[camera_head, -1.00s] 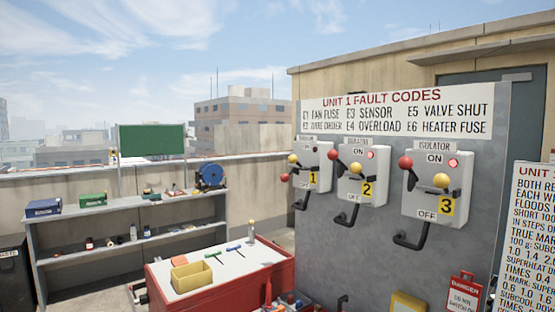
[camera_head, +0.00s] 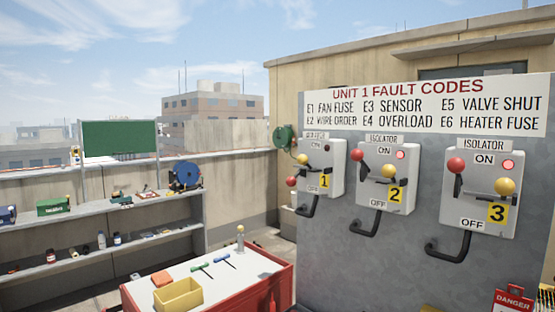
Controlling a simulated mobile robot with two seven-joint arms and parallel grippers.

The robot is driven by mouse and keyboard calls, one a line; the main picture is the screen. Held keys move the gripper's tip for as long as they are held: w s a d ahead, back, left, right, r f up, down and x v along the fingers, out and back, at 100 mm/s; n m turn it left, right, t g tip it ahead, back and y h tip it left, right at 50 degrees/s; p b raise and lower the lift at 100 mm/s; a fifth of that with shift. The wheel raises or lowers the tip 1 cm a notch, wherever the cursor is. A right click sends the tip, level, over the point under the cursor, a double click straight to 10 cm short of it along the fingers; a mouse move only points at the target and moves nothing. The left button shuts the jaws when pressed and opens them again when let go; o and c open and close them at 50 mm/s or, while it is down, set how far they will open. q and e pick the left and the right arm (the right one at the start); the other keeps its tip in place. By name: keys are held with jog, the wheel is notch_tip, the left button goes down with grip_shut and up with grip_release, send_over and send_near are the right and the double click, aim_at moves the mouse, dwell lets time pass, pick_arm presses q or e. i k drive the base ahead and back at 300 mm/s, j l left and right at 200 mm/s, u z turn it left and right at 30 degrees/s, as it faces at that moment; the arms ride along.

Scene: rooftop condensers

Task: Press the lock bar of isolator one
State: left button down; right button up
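Isolator one (camera_head: 335,172) is the leftmost grey box on the grey panel, marked with a yellow "1" tag (camera_head: 325,181). A yellow knob (camera_head: 303,159) and a lower red knob (camera_head: 292,182) stick out at its left side. A black bent bar (camera_head: 307,208) hangs below the box. I cannot tell from its look alone whether that is the lock bar. The box is seen at a slant and its lamp looks dark. Neither of my grippers is in view.
Isolator two (camera_head: 372,185) and isolator three (camera_head: 482,205) hang to the right, with lit red lamps. A red cart (camera_head: 225,298) stands in front at the lower middle. A shelf (camera_head: 60,268) lines the left wall. A green reel (camera_head: 285,137) shows beyond the panel.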

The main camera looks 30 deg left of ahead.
aim_at(303, 160)
jog(key=i+j, duration=0.1)
jog(key=j, duration=1.1)
jog(key=i+j, duration=0.15)
jog(key=j, duration=0.45)
